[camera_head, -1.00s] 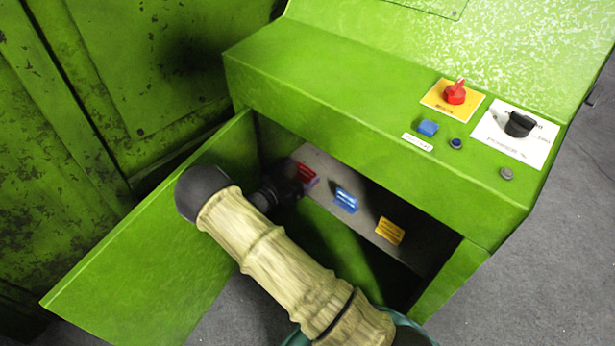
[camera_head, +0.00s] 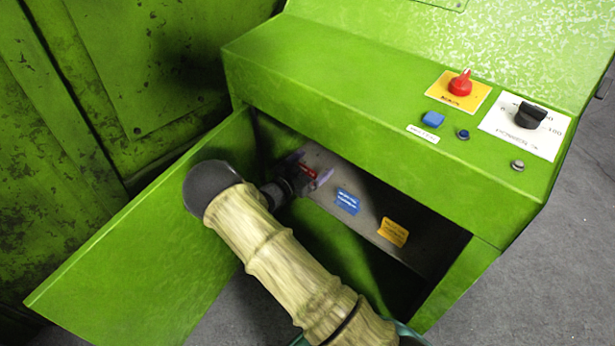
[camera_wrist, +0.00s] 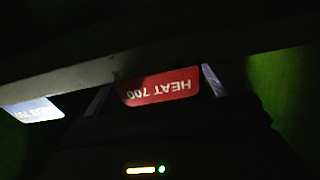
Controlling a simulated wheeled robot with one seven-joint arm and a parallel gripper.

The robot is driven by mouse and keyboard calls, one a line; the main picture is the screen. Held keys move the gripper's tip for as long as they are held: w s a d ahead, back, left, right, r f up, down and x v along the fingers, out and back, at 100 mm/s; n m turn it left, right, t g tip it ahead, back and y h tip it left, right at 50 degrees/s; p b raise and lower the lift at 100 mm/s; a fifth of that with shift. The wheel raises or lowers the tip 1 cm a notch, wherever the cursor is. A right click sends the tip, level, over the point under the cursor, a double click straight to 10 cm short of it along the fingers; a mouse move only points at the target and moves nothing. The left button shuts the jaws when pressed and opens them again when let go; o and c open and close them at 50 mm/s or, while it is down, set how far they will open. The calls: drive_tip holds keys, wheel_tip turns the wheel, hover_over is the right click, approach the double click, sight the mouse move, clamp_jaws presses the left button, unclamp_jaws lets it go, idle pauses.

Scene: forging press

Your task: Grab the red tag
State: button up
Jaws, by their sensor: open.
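The red tag (camera_head: 308,171) is at the left of a row of tags on a grey panel inside the open green cabinet. It also shows in the wrist view (camera_wrist: 160,87), where it reads "HEAT 700" upside down. My gripper (camera_head: 310,168) is inside the cabinet, open at the red tag. In the wrist view my gripper (camera_wrist: 155,88) has one finger on each side of the tag, with a narrow gap on the right. I cannot tell whether the left finger touches it. My wrist hides part of the tag's surroundings in the head view.
A blue tag (camera_head: 347,201) and a yellow tag (camera_head: 393,232) are to the right on the same panel. The open door (camera_head: 150,250) stands close to my wrist on the left. The cabinet's top edge (camera_head: 370,160) overhangs the opening.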

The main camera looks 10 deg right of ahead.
drive_tip(key=c, duration=1)
drive_tip(key=shift+r, duration=0.1)
drive_tip(key=shift+c, duration=0.2)
wheel_tip(320, 180, up, 10)
drive_tip(key=p, duration=0.5)
drive_tip(key=shift+p, duration=0.3)
